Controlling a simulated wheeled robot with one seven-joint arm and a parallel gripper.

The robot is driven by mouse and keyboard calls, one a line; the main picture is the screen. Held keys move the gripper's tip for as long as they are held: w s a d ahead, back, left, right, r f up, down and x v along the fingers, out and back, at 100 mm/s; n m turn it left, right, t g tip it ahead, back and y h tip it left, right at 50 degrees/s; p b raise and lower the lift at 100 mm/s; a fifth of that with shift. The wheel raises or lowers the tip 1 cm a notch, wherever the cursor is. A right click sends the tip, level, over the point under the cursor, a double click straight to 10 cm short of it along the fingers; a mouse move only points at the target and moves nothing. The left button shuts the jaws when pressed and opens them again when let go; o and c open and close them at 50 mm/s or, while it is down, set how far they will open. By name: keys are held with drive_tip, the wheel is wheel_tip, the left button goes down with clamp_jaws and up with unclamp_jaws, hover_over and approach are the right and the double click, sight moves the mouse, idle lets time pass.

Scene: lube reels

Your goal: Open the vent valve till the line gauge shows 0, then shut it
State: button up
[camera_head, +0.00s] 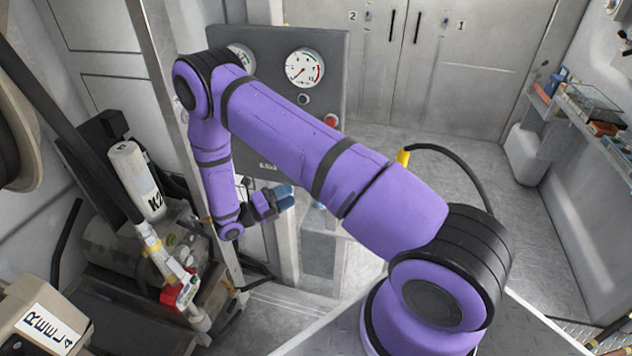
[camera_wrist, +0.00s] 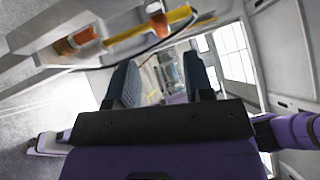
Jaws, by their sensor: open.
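My gripper (camera_head: 282,198) is beside the grey gauge panel (camera_head: 330,62), in front of its lower part. In the wrist view my gripper (camera_wrist: 161,68) is open, with two dark fingers apart and nothing held between them. A round white gauge (camera_head: 304,68) with a red zone at right sits on the panel; its reading is too small to tell. A second gauge (camera_head: 242,58) is partly hidden by my arm. A red fitting (camera_head: 180,292) is on the pipe at left. I cannot tell which part is the vent valve.
Grey double doors (camera_head: 432,60) are at the back. A shelf (camera_head: 585,125) lines the right wall. A yellow bar (camera_wrist: 150,30) crosses the wrist view.

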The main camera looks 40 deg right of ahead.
drive_tip(key=d, duration=0.3)
drive_tip(key=s+d+r, duration=0.1)
drive_tip(key=d, duration=0.6)
drive_tip(key=shift+s+r, duration=0.15)
drive_tip(key=shift+r, duration=0.1)
clamp_jaws()
